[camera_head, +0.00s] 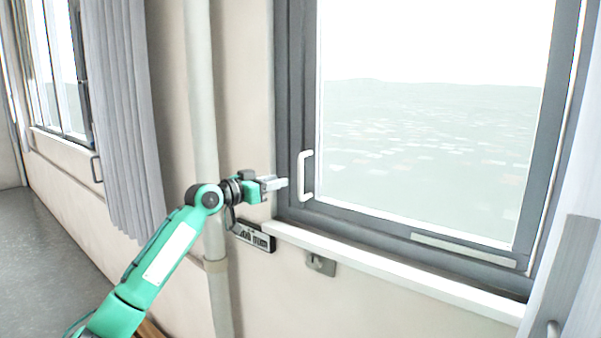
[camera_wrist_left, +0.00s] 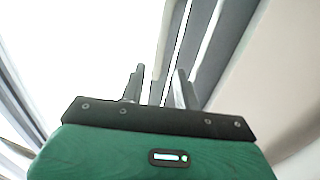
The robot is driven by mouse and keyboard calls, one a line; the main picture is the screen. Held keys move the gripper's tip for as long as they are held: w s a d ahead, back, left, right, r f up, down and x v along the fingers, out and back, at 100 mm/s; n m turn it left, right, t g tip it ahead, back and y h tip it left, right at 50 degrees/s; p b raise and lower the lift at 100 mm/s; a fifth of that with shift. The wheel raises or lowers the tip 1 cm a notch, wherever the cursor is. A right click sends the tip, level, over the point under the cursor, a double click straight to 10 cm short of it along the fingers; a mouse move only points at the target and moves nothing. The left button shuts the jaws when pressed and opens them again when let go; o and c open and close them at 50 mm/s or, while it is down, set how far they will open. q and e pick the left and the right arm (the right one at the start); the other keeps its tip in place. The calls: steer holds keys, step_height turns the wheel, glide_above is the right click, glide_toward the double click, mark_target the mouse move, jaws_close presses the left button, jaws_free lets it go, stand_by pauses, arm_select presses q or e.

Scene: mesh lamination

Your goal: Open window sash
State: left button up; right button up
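The window sash (camera_head: 297,100) is a grey frame around a large clear pane, and it looks shut. A white C-shaped handle (camera_head: 305,176) stands upright on the lower left of the sash. My left gripper (camera_head: 284,183) is just left of the handle, at about its lower half, with its fingers pointing right towards it. I cannot tell whether they touch. In the left wrist view, the two fingers of the left gripper (camera_wrist_left: 158,88) are apart, with grey and pale frame strips behind them. Nothing is clearly held. My right gripper is not in view.
A white sill (camera_head: 390,270) runs below the window. A vertical pipe (camera_head: 203,100) and a grey curtain (camera_head: 120,110) are to the left. A small sign plate (camera_head: 254,237) is on the wall below the gripper. A pale curtain (camera_head: 580,190) hangs at the right edge.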

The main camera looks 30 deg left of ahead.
mark_target(299, 176)
arm_select(q)
steer(key=p+x, duration=0.3)
steer(key=x, duration=0.6)
steer(key=shift+w+d, duration=0.1)
steer(key=shift+w, duration=0.2)
steer(key=shift+c, duration=0.2)
jaws_close()
